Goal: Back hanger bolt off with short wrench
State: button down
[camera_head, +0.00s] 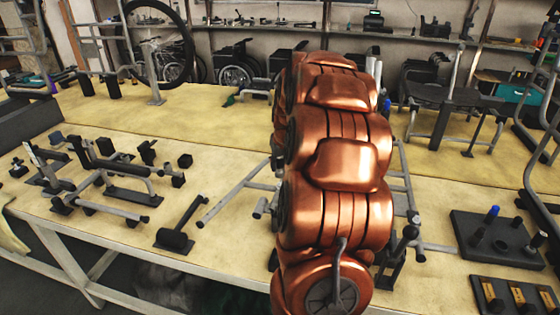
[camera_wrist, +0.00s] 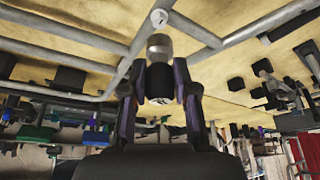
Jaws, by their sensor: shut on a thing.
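In the wrist view, my gripper (camera_wrist: 159,92) is shut on a short tool, taken to be the short wrench (camera_wrist: 158,78). It has a dark cylindrical body and a silver end (camera_wrist: 159,46) pointing away from me. Just beyond that end is a pale round bolt head (camera_wrist: 158,17) at a joint of grey frame tubes (camera_wrist: 210,35). The tool's end is close to the bolt; I cannot tell whether they touch. In the head view, my copper arm covers the middle, and the gripper and tool are hidden. Frame tubes (camera_head: 239,193) show on both sides of the arm.
The work table (camera_head: 100,235) holds dark clamps and brackets (camera_head: 110,180) at left and a stand with a bar (camera_head: 180,228). Wheelchairs (camera_head: 237,66) stand behind.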

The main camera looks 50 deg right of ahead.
aim_at(282, 172)
jog(key=shift+f+b, duration=0.35)
jog(key=shift+f, duration=0.55)
jog(key=shift+f+b, duration=1.1)
jog(key=shift+f, duration=0.1)
dwell(1.4)
jog(key=c, duration=1.5)
grip_release()
grip_shut()
jog(key=n+y+b, duration=0.1)
jog(key=n, duration=0.2)
jog(key=shift+f+b, duration=0.15)
jog(key=shift+b, duration=0.2)
jog(key=shift+s+n+y, duration=0.1)
jog(key=shift+n+y, duration=0.2)
jog(key=shift+n, duration=0.5)
